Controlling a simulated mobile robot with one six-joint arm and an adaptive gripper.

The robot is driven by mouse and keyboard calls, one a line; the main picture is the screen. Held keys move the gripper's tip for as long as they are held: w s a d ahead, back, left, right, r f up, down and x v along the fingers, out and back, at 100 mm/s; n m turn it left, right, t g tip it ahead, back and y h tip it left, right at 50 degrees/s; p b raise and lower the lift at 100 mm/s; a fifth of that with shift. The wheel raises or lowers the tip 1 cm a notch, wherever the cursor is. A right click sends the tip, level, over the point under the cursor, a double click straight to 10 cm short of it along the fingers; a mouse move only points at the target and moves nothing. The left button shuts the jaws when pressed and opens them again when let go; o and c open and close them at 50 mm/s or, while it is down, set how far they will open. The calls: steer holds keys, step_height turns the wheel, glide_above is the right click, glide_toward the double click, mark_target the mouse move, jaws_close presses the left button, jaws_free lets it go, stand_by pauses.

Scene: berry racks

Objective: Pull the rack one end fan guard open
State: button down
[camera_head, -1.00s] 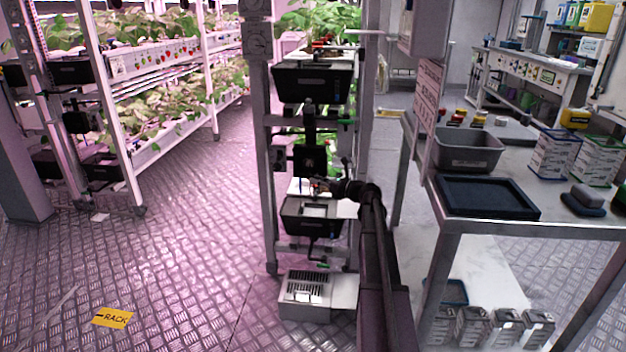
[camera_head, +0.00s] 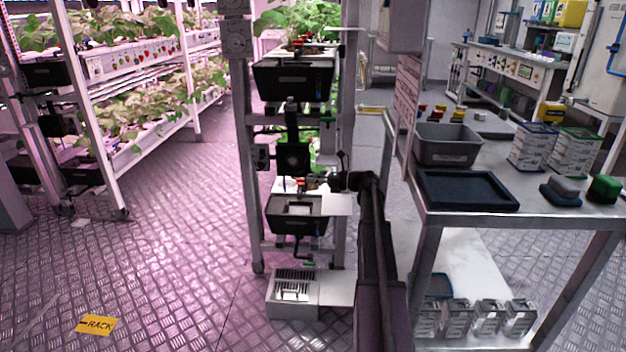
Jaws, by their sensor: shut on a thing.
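The end of rack one stands in the middle of the head view, a grey upright frame (camera_head: 245,190). The fan guard (camera_head: 293,159) looks like a dark square piece at mid-height on this end, between the upper black tray and the lower black tray. My gripper (camera_head: 317,186) is just below and right of it, reaching in from the right. The jaws are shut, apparently on the guard's lower right edge. The fingers are small and dark here, and the exact contact is hidden. I cannot tell how far the guard stands open.
An upper black tray (camera_head: 293,80) and lower black tray (camera_head: 296,222) flank the guard. A grey vented box (camera_head: 292,292) sits on the floor below. A metal table (camera_head: 460,219) with a dark tray (camera_head: 466,187) stands close right of my arm.

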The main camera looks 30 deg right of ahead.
steer(key=shift+s+a, duration=0.1)
steer(key=shift+c, duration=2.4)
jaws_free()
